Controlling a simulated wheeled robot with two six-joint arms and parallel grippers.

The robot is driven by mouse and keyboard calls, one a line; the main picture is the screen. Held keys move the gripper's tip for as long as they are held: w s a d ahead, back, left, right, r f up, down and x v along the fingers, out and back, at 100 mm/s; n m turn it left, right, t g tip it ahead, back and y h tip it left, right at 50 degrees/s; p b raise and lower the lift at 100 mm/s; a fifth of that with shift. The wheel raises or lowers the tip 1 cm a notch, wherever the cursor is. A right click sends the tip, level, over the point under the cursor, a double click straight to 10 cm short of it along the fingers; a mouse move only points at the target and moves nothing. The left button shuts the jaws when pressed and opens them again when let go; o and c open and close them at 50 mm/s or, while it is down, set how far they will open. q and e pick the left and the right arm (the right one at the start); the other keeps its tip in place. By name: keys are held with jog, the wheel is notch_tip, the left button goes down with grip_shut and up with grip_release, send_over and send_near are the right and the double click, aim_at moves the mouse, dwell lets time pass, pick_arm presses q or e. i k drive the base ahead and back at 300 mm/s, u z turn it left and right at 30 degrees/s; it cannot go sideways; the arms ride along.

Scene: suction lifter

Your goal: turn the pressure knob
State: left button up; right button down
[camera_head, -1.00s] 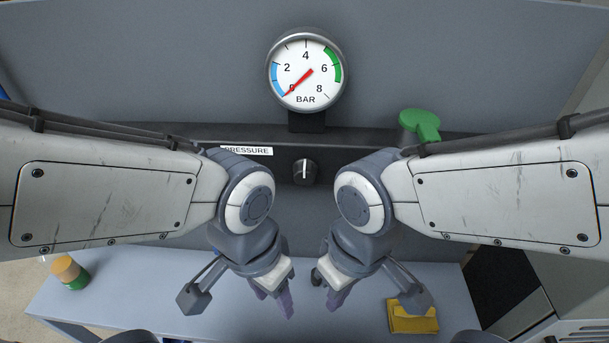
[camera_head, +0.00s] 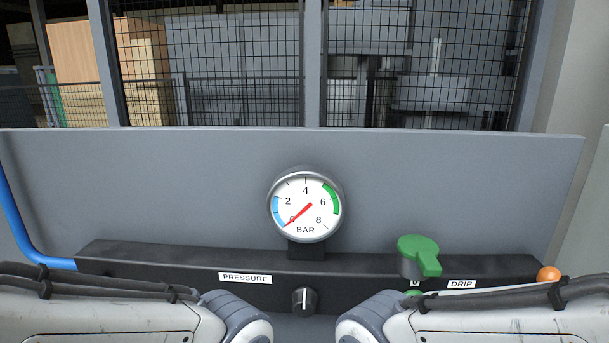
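The pressure knob (camera_head: 304,300) is a small dark round knob with a white pointer line, on the front of the black manifold bar (camera_head: 170,262). The line points about straight up. The white PRESSURE label (camera_head: 245,278) is up and left of the knob. Above it stands the round gauge (camera_head: 305,205), marked in BAR, with its red needle at 0. The gauge has a blue band at its low end and a green band around 6. My two arms come in low on both sides of the knob. Both grippers are below the picture's edge.
A green lever handle (camera_head: 420,253) stands right of the gauge, near the DRIP label (camera_head: 461,284). An orange ball (camera_head: 549,274) is at the bar's right end. A blue hose (camera_head: 20,225) joins at the left. A grey panel (camera_head: 450,190) and mesh fence stand behind.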

aim_at(304, 299)
jog(key=u, duration=1.4)
jog(key=k, duration=1.05)
jog(key=z, duration=0.9)
